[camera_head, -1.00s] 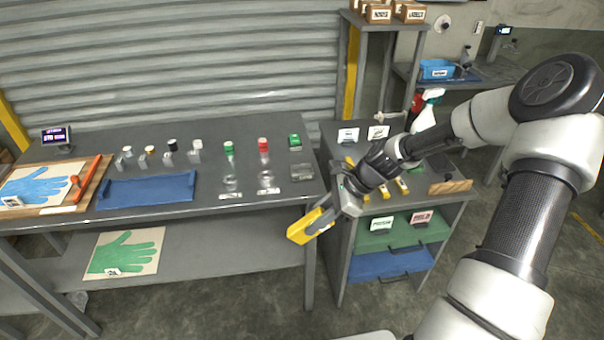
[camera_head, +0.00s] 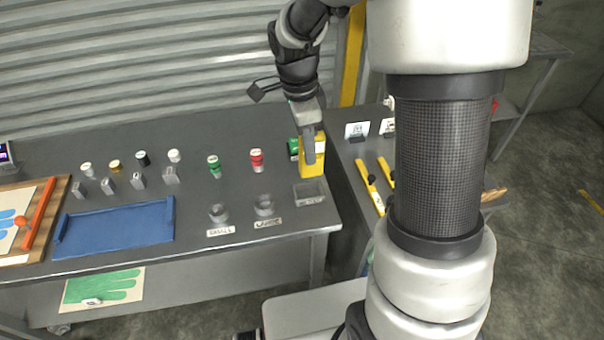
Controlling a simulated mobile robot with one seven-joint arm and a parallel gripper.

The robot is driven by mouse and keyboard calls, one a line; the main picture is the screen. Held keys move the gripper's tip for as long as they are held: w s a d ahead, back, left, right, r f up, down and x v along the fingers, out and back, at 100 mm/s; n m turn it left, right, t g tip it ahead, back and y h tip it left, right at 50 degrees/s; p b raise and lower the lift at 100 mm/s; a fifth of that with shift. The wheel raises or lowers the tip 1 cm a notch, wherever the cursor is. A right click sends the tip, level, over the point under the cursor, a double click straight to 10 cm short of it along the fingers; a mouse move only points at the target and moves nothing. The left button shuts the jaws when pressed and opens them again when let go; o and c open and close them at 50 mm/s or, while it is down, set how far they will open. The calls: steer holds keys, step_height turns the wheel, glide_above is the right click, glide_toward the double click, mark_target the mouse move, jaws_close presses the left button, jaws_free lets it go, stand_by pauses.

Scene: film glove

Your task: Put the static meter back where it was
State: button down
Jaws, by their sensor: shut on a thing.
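The static meter is a yellow box (camera_head: 311,166) in the head view, near the right end of the grey bench. My gripper (camera_head: 312,150) points down and is shut on it. The meter is upright, just behind a small grey open holder (camera_head: 309,192) with a label on its front that I cannot read clearly. The meter appears above the bench top, but I cannot tell whether its base touches it.
A blue tray (camera_head: 115,222) lies further left. Yellow tools (camera_head: 369,186) lie on the right-hand side table. My arm hides part of that table.

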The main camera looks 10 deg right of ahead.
mark_target(306, 173)
steer(key=shift+w+f, duration=0.15)
steer(key=shift+w, duration=0.15)
step_height(306, 173, down, 10)
steer(key=shift+r, duration=0.2)
steer(key=c, duration=1.4)
jaws_free()
